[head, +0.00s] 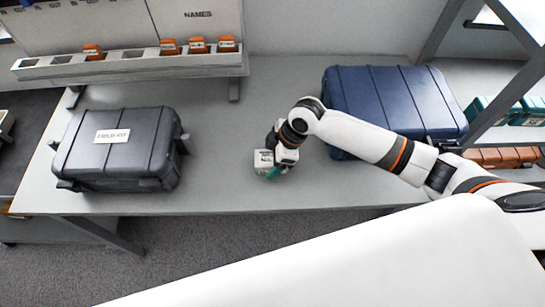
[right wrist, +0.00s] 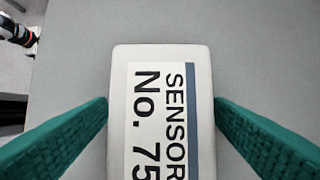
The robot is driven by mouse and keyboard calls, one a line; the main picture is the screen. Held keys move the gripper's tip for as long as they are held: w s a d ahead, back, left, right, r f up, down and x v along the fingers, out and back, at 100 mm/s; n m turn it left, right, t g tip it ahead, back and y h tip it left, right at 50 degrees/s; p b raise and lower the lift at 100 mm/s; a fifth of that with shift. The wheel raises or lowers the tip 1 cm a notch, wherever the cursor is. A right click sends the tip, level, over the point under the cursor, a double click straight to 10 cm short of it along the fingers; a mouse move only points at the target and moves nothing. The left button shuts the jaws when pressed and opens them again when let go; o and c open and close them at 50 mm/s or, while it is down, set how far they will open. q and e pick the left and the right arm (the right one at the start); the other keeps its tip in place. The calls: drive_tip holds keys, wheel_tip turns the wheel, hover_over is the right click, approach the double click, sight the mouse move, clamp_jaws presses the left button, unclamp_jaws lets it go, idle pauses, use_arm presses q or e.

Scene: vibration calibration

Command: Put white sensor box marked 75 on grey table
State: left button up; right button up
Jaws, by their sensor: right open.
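The white sensor box (head: 263,158) sits on the grey table (head: 225,185), near its front edge. In the right wrist view the box (right wrist: 160,110) is face up, with a label reading "SENSOR No. 75" and a blue-grey stripe. My right gripper (head: 272,170) is over the box. Its two green fingers stand on either side of the box in the right wrist view (right wrist: 160,103), very close to its sides. The jaws are open; I cannot tell whether either finger touches the box. My left gripper is not in view.
A dark grey case (head: 118,150) with a white label stands on the left of the table. A blue case (head: 392,100) stands behind my right arm. A rack (head: 150,66) with several orange boxes is at the back left. Teal boxes (head: 490,108) are on a shelf at right.

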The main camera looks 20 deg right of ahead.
drive_tip(key=v, duration=1.2)
drive_tip(key=shift+b, duration=0.3)
drive_tip(key=shift+s+f, duration=0.1)
